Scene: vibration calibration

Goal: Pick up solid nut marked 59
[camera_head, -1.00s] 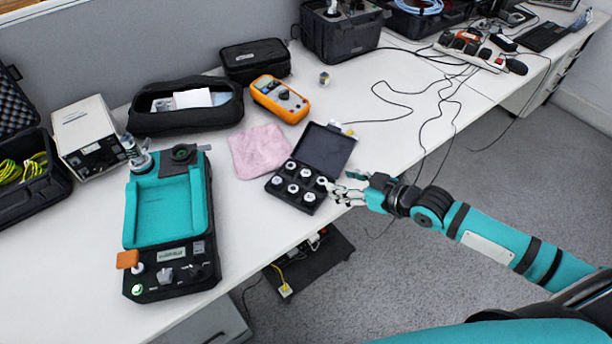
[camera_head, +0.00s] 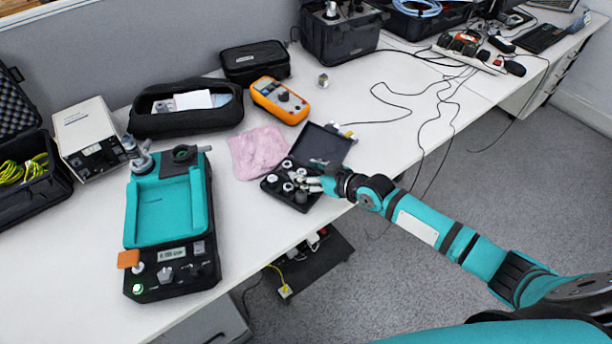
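Several small silver-white nuts (camera_head: 288,187) sit in a small open black case (camera_head: 271,188) on the white table. Their markings are too small to read, so I cannot tell which one is marked 59. My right gripper (camera_head: 311,185) reaches in from the right, with its fingers over the right side of the case, at or just above the nuts there. The fingers and nuts overlap in the view, and I cannot tell whether they are closed on one. Some nuts on the right side are partly hidden. My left gripper is not in view.
A pink cloth (camera_head: 257,152) lies left of the case. A teal and black calibration device (camera_head: 168,222) stands further left. An orange multimeter (camera_head: 280,100) and a black pouch (camera_head: 186,122) lie behind. Thin cables (camera_head: 400,110) run across the table on the right.

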